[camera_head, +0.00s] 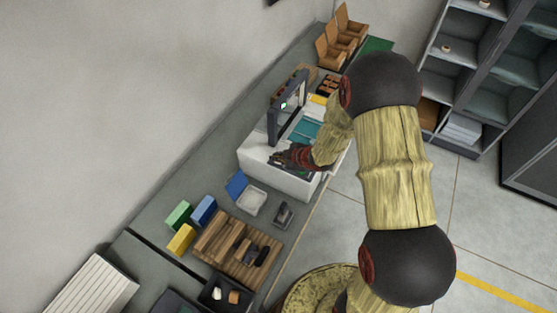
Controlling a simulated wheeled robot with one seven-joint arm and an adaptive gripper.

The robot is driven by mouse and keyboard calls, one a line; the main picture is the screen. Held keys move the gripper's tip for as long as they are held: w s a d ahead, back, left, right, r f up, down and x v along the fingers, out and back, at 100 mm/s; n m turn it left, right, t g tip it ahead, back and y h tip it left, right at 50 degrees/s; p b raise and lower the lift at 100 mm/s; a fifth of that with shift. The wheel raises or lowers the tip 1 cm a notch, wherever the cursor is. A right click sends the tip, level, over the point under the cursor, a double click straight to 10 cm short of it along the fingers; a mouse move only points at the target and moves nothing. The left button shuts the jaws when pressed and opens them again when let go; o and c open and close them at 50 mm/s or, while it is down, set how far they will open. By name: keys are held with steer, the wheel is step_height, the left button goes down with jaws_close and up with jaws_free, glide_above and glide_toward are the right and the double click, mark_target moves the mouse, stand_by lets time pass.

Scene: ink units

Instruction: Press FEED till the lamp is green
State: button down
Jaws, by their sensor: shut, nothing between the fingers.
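A white machine (256,170) with a dark raised frame (273,127) and a teal area (305,130) inside stands on the grey bench. My gripper (277,158) is shut and empty, at the near end of the machine's top. I cannot tell whether its tips touch the surface. No FEED label can be read; the gripper and wrist cover part of the top where controls may be. A small pale bright spot (284,105) shows on the raised frame; I cannot tell whether it is the lamp, and no clearly green lamp is visible.
Nearer on the bench are a white tub with a blue lid (250,200), a wooden board (215,245) with dark items, green, blue and yellow boxes (181,240), and a dark tray (225,294). Brown bins (335,45) stand at the far end. Shelves are at right.

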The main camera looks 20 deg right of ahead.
steer(key=shift+r+p, duration=0.8)
steer(key=shift+r, duration=0.15)
step_height(320, 180, up, 5)
steer(key=p, duration=0.4)
stand_by(1.0)
